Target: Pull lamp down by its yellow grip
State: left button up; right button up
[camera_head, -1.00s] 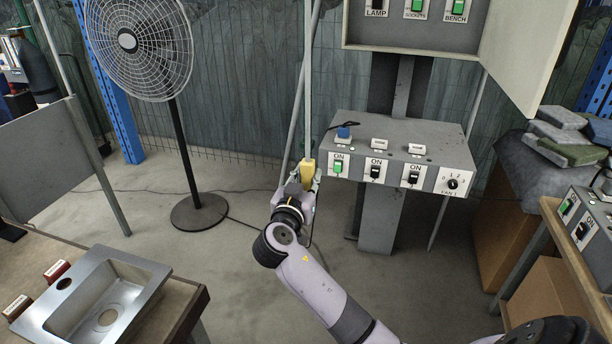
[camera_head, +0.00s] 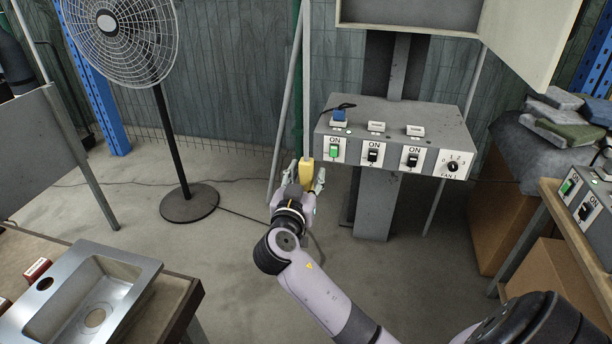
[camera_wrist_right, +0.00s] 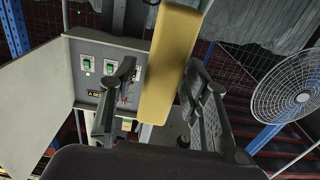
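The yellow grip (camera_head: 306,172) hangs at the lower end of a pale upright rod (camera_head: 307,80) near the middle of the head view. The lamp itself is not in view. My right gripper (camera_head: 306,183) is at the grip from below, with a finger on either side. In the right wrist view the yellow grip (camera_wrist_right: 168,65) stands between the two fingers of my right gripper (camera_wrist_right: 160,92). A clear gap shows on the left finger's side; the right finger is close to the grip, and contact there is unclear. My left gripper is not in view.
A grey switch box (camera_head: 395,117) stands right of the grip. A standing fan (camera_head: 188,204) is to the left. A steel sink (camera_head: 85,300) sits on a bench at lower left. Cardboard boxes (camera_head: 490,225) are at right. The floor around the gripper is open.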

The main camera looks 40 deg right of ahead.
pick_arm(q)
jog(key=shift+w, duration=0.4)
pick_arm(e)
jog(key=v, duration=1.2)
jog(key=s+a+n+p, duration=0.2)
jog(key=n+p, duration=0.7)
jog(key=n, duration=0.9)
jog(key=s+a+n+p, duration=0.2)
jog(key=n+p, duration=0.8)
jog(key=n, duration=0.8)
pick_arm(q)
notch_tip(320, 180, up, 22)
jog(key=p, duration=0.3)
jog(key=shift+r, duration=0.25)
pick_arm(e)
jog(key=x, duration=1.7)
jog(key=shift+w+d+f, duration=0.1)
jog(key=shift+w+d, duration=0.05)
jog(key=shift+w, duration=0.25)
